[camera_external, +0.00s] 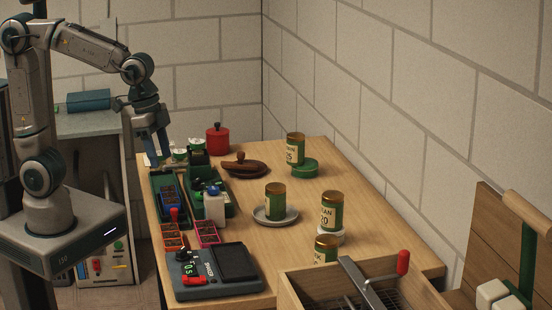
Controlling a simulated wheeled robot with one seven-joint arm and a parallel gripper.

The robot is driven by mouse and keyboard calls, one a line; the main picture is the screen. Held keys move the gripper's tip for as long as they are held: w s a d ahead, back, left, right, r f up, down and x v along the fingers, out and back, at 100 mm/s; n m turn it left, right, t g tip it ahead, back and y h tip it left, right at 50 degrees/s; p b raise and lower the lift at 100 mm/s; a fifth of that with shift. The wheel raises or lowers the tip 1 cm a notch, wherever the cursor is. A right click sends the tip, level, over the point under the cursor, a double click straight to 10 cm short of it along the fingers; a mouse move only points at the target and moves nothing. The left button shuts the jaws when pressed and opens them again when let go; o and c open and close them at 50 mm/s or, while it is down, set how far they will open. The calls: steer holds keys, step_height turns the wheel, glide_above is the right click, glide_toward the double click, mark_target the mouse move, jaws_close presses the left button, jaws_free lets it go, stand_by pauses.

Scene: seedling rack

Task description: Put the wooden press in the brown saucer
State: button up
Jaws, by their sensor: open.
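The wooden press (239,160), reddish brown with a small knob, appears to rest in the brown saucer (262,172) on the far part of the table. It overlaps the saucer's left and middle part; whether it sits fully inside the rim is too small to tell. My gripper (161,160) is to the left of both, above the left edge of the table by the dark green trays, pointing down. It is apart from the press and the saucer, and no object shows in its fingers.
A red lidded pot (217,140) stands behind the saucer. Green tins stand to the right, one on a grey saucer (270,219). A white bottle (214,207) stands by the green trays (163,184). A scale (206,283) and wooden sieve box (292,292) are in front.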

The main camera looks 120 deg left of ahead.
steer(key=s+d+f+m, duration=0.2)
steer(key=s+d+f, duration=0.1)
steer(key=s+d, duration=0.6)
steer(key=d, duration=0.3)
steer(key=shift+s+d+f+m+h, duration=0.2)
steer(key=shift+s+f+m+h, duration=0.1)
steer(key=shift+s+f+m, duration=0.1)
steer(key=shift+w, duration=0.1)
